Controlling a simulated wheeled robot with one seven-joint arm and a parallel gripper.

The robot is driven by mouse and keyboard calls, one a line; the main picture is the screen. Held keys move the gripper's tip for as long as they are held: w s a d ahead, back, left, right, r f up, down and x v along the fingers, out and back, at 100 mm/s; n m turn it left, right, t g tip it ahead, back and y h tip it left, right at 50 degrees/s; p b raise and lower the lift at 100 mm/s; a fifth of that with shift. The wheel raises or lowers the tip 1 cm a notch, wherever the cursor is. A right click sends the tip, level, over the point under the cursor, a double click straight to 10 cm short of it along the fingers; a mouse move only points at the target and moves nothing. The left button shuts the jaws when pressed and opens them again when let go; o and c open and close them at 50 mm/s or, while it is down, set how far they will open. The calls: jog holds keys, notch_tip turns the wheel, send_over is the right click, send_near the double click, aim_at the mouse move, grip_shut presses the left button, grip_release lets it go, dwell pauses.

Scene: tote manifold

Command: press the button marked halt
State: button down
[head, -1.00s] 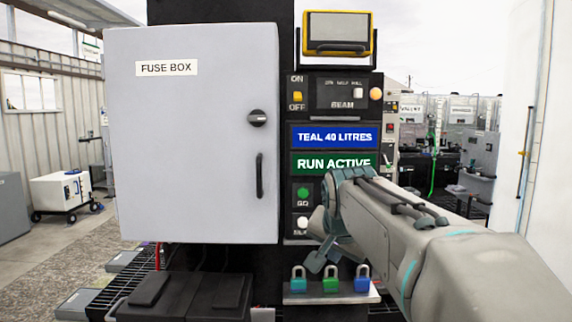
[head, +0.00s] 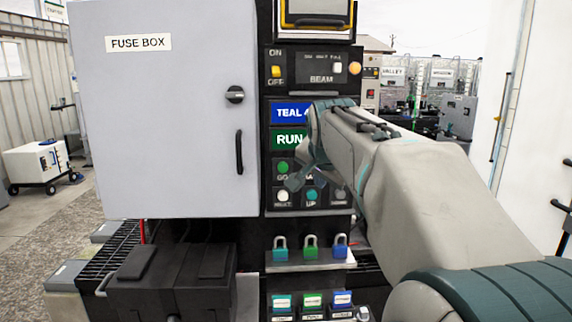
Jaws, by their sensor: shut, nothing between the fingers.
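The panel (head: 268,187) has a green button (head: 283,167) marked GO. Below it are a white button (head: 283,195), whose small label seems to read NEXT, and a teal button (head: 312,195) marked UP. No label reading HALT is legible. My gripper (head: 296,183) is shut and empty, in front of the panel between the two button rows. It and my arm cover the area right of GO, where only part of a label shows. I cannot tell whether the fingertips touch the panel.
A grey fuse box (head: 165,110) stands left of the panel. Blue (head: 291,112) and green (head: 288,140) signs are partly covered by my arm. Several padlocks (head: 310,246) stand on a shelf below. A black box (head: 172,285) sits at the lower left; a white wall (head: 500,60) rises at right.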

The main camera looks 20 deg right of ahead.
jog(key=w+d+p, duration=0.1)
jog(key=w+p, duration=0.1)
jog(key=w, duration=0.4)
jog(key=shift+d, duration=0.35)
dwell(1.7)
jog(key=shift+w+d+p, duration=0.15)
jog(key=shift+w+p, duration=0.15)
jog(key=shift+w, duration=0.05)
jog(key=shift+w+d, duration=0.15)
jog(key=shift+w, duration=0.45)
dwell(0.7)
jog(key=shift+s, duration=0.1)
jog(key=shift+s+a+b, duration=0.25)
jog(key=shift+s+b, duration=0.15)
jog(key=shift+s, duration=0.5)
